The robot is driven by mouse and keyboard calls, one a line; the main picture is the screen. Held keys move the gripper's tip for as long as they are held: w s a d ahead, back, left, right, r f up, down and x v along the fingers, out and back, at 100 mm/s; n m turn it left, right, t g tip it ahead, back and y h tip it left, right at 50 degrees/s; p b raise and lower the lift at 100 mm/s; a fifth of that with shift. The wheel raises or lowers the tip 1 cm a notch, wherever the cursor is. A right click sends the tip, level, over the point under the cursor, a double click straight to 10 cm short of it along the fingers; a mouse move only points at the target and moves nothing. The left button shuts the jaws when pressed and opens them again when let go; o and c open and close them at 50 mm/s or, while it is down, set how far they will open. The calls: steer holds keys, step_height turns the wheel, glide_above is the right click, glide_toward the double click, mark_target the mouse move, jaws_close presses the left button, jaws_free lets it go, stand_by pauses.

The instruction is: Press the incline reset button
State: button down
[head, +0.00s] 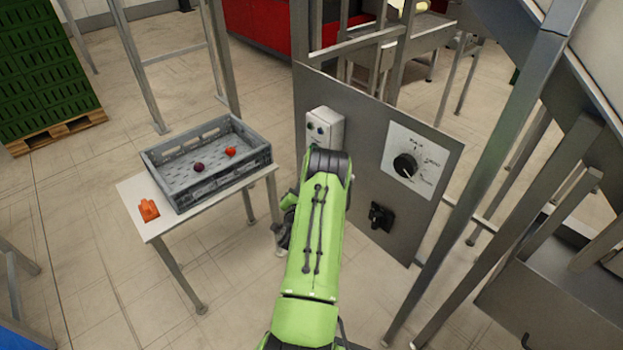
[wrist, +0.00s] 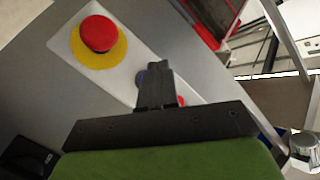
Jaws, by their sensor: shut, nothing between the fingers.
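A pale button box (head: 326,124) is fixed to the upright grey panel (head: 360,130). In the wrist view the box (wrist: 120,70) carries a large red mushroom button (wrist: 99,34) on a yellow ring, a small blue button (wrist: 140,79) and a red part (wrist: 181,101). No label shows which one is the incline reset. My gripper (wrist: 156,68) is shut and empty, its fingertips over the box right beside the blue button, partly covering it. I cannot tell whether they touch it. In the head view my arm hides the gripper and the lower box.
A dial plate with a black knob (head: 405,165) and a black switch (head: 380,216) sit on the panel to the right. A grey crate (head: 215,188) with two small round fruits and an orange object (head: 148,210) are on a white table (head: 150,228). Metal frames stand at right.

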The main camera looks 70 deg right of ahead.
steer(key=shift+w+a+p, duration=0.2)
steer(key=shift+w+a, duration=0.1)
steer(key=shift+a, duration=0.3)
steer(key=shift+w+a+p, duration=0.2)
steer(key=shift+w+a, duration=0.15)
steer(key=shift+a, duration=0.3)
steer(key=shift+w+a+p, duration=0.2)
steer(key=shift+w+a, duration=0.1)
steer(key=shift+a, duration=0.3)
